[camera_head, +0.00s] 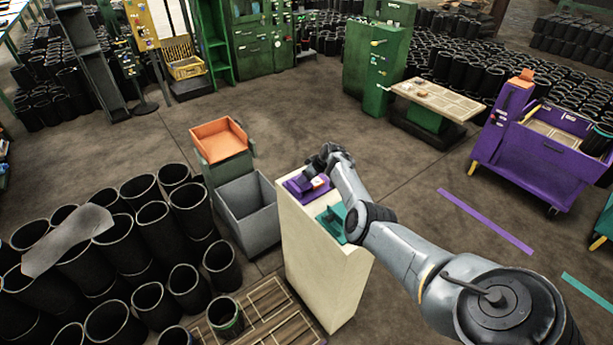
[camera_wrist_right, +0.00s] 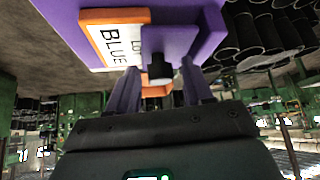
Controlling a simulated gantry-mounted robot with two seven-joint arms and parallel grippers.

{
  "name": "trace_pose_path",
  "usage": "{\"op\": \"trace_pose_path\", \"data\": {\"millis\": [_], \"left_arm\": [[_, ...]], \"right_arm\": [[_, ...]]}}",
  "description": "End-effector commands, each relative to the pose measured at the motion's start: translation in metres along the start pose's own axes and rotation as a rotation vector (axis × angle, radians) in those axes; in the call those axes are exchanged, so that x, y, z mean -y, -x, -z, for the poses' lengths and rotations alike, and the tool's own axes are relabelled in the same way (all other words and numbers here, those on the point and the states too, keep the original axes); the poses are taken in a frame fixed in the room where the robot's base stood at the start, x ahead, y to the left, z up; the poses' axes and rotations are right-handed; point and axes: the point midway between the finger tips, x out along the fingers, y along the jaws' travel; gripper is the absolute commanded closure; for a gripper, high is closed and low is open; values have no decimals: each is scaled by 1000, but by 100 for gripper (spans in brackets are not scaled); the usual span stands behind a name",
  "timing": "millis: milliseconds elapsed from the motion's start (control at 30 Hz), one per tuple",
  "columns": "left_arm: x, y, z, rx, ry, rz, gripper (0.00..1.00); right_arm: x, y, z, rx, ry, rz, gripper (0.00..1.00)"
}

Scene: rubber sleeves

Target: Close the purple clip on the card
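The purple clip (camera_head: 301,188) lies on top of the cream cabinet (camera_head: 324,262), at the far end of its top. In the right wrist view the purple clip (camera_wrist_right: 207,38) fills the upper part, with a card (camera_wrist_right: 116,38) in it. The card has an orange border and a white face reading "BLUE". A black knob (camera_wrist_right: 161,68) sticks out of the clip. My right gripper (camera_wrist_right: 158,88) is open, its two fingers apart below the knob. In the head view my right gripper (camera_head: 322,166) partly hides the clip. My left gripper is not in view.
A teal clip (camera_head: 332,222) lies on the near part of the cabinet top, beside my right arm. A grey bin (camera_head: 247,211) and an orange tray (camera_head: 220,140) stand to the left. Black sleeves (camera_head: 150,222) crowd the left. Open floor lies behind the cabinet.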

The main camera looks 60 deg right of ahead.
Motion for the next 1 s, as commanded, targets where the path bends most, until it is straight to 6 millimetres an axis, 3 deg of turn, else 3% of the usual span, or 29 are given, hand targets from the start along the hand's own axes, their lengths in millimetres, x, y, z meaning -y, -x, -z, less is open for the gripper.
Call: {"op": "trace_pose_path", "data": {"millis": [467, 1000], "left_arm": [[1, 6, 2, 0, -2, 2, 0], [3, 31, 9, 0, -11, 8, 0]], "right_arm": [[0, 8, 3, -3, 1, -1, 46], [0, 77, 2, -3, 0, -2, 46]]}}
